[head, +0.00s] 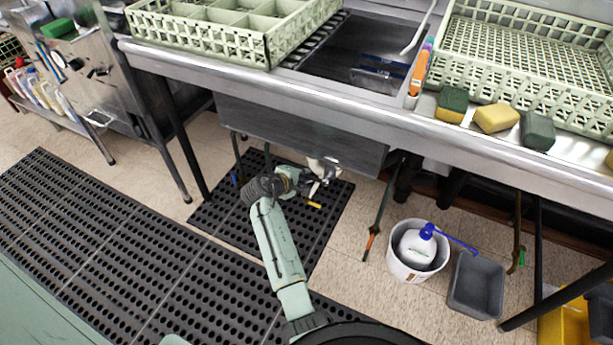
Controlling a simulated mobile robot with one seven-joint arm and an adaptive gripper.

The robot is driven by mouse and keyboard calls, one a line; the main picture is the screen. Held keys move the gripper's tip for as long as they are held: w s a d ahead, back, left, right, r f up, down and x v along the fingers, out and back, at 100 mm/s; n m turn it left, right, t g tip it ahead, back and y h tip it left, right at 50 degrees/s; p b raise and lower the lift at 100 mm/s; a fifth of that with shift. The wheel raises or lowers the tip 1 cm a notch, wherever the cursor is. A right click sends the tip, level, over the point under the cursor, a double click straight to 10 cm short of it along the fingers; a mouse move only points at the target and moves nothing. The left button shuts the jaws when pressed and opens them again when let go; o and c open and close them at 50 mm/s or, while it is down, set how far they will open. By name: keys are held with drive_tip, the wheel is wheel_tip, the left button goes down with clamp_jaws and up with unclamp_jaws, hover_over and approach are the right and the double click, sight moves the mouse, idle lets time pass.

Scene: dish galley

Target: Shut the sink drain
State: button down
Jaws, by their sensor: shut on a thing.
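The steel sink (345,75) is set into the counter, with its basin box (300,135) hanging below. My gripper (317,187) is low under the basin's front edge, above the floor mat. It is shut at a thin drain handle with a yellow end (314,204), which pokes out just below the fingers. The rest of this handle is hidden behind the gripper and the basin. A pale fitting (323,168) shows beside the gripper, partly covered. The drain opening inside the sink cannot be seen, so I cannot tell whether it is open or shut.
An orange-tipped rod (373,232) hangs right of my gripper. A white bucket (408,272) with a bottle and a grey bin (476,285) stand on the floor further right. A table leg (175,140) is at left. Black mats (130,250) cover the left floor.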

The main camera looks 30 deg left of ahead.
drive_tip(key=shift+r, duration=0.25)
idle(0.4)
drive_tip(key=c, duration=1.6)
unclamp_jaws()
drive_tip(key=shift+c, duration=0.2)
drive_tip(key=v, duration=1.2)
drive_tip(key=shift+d, duration=0.15)
